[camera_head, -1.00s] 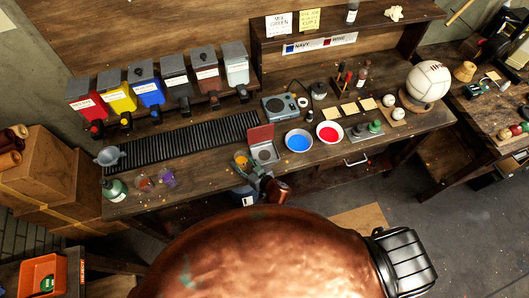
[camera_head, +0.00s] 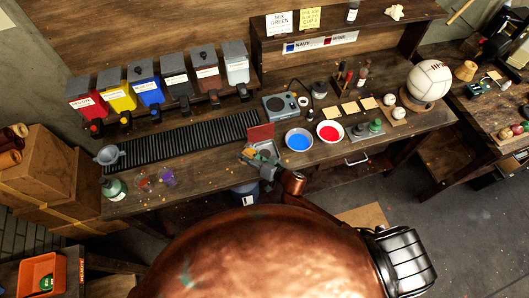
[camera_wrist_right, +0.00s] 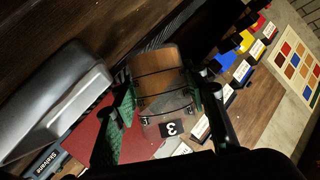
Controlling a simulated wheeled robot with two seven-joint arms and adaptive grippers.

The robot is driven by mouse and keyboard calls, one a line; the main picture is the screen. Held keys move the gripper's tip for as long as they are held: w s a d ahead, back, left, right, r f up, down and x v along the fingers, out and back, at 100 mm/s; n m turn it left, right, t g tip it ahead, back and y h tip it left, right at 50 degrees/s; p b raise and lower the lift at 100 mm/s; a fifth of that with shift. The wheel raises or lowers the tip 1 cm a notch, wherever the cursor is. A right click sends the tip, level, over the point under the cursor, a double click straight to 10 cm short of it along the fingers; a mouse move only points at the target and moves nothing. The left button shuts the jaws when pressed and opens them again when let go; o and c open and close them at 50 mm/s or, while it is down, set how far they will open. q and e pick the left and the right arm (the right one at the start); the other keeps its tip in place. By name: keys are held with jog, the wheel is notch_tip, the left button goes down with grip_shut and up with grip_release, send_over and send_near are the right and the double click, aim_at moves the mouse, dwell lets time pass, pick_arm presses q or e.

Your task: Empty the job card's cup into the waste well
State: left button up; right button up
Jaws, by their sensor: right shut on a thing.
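My right gripper (camera_wrist_right: 158,105) is shut on a clear cup (camera_wrist_right: 162,85) with an orange-brown content and a label "3", upside down in the wrist view. In the head view my right gripper (camera_head: 248,158) is at the front left of a square metal well with a raised red lid (camera_head: 261,133), overlapping it. The cup is mostly hidden there, and its tilt is unclear. A white card (camera_head: 279,24) reading "MIX GREEN" and a yellow card (camera_head: 311,19) with text too small to read surely are on the shelf. My left gripper is not in view.
A blue bowl (camera_head: 299,140) and a red bowl (camera_head: 329,132) stand right of the well. A red-orange cup (camera_head: 143,181) and a purple cup (camera_head: 168,178) stand at the left front. A black ribbed strip (camera_head: 185,140) and several paint dispensers (camera_head: 149,91) lie behind.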

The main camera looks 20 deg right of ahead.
aim_at(252, 150)
jog(key=shift+w+d+r+m, duration=0.15)
jog(key=shift+d+r+m, duration=0.15)
jog(key=shift+b, duration=0.45)
jog(key=shift+d+f+m+y+b, duration=0.1)
jog(key=shift+m+y+b, duration=0.5)
jog(key=shift+m+b, duration=0.35)
jog(key=shift+m+t+y+b, duration=0.5)
jog(key=shift+m+b, duration=0.55)
jog(key=shift+b, duration=1.25)
jog(key=shift+r+m+y+b, duration=0.35)
jog(key=shift+m+b, duration=0.35)
jog(key=shift+b, duration=0.3)
dwell(0.8)
jog(key=shift+d, duration=0.1)
jog(key=shift+w+d+r+m+t+y, duration=0.25)
jog(key=shift+d+r+m+t, duration=0.3)
jog(key=shift+m, duration=0.35)
dwell(1.2)
